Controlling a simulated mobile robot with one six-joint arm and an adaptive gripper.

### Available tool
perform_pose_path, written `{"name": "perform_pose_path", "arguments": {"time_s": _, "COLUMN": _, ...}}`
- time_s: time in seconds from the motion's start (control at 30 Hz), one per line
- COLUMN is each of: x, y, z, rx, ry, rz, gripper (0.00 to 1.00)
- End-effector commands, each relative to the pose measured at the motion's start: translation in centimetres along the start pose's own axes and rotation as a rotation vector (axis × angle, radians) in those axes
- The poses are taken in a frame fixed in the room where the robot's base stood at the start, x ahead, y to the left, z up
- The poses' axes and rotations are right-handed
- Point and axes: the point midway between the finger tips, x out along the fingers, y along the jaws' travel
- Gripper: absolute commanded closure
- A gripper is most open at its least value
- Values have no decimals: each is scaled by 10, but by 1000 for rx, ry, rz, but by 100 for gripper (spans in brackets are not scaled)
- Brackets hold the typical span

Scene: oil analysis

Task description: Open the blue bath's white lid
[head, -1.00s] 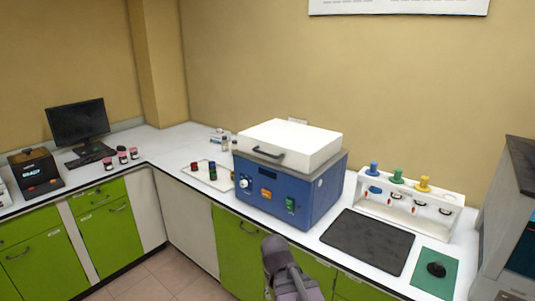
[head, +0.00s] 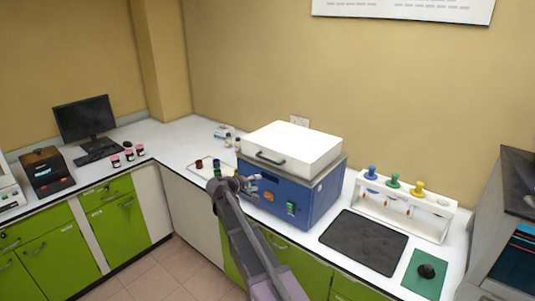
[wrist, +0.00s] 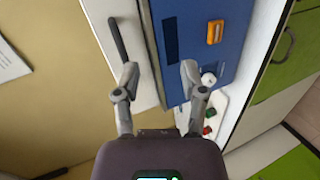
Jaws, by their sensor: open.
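The blue bath (head: 322,197) stands on the white counter, with its white lid (head: 300,143) shut on top. A dark bar handle (head: 270,160) is on the lid's front face. My gripper (head: 240,184) is raised in front of the bath's left front, just below the handle in the head view, and hides part of the front panel. In the wrist view my gripper (wrist: 160,82) is open and empty. There the handle (wrist: 118,40) is left of the fingers, apart from them, and the blue front (wrist: 195,50) lies ahead to the right.
A tray with small dark and red-capped bottles (head: 198,163) is left of the bath. A black mat (head: 362,242), a white rack with coloured funnels (head: 405,205) and a green mat (head: 422,279) are to its right. A monitor (head: 85,118) stands further left.

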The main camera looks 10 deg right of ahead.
Motion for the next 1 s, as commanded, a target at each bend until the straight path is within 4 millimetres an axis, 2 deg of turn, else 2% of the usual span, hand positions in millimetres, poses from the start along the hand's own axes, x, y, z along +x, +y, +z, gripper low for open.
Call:
{"name": "perform_pose_path", "arguments": {"time_s": 0.03, "x": -4, "y": 16, "z": -20, "rx": -22, "ry": 17, "rz": 43, "gripper": 46}}
{"name": "perform_pose_path", "arguments": {"time_s": 0.1, "x": -8, "y": 28, "z": -36, "rx": -48, "ry": 38, "rz": 94, "gripper": 46}}
{"name": "perform_pose_path", "arguments": {"time_s": 0.27, "x": -15, "y": 41, "z": -55, "rx": -83, "ry": 63, "rz": 158, "gripper": 46}}
{"name": "perform_pose_path", "arguments": {"time_s": 0.77, "x": -14, "y": 42, "z": -56, "rx": -88, "ry": 67, "rz": 169, "gripper": 46}}
{"name": "perform_pose_path", "arguments": {"time_s": 1.0, "x": 2, "y": 44, "z": -58, "rx": -88, "ry": 64, "rz": 168, "gripper": 46}}
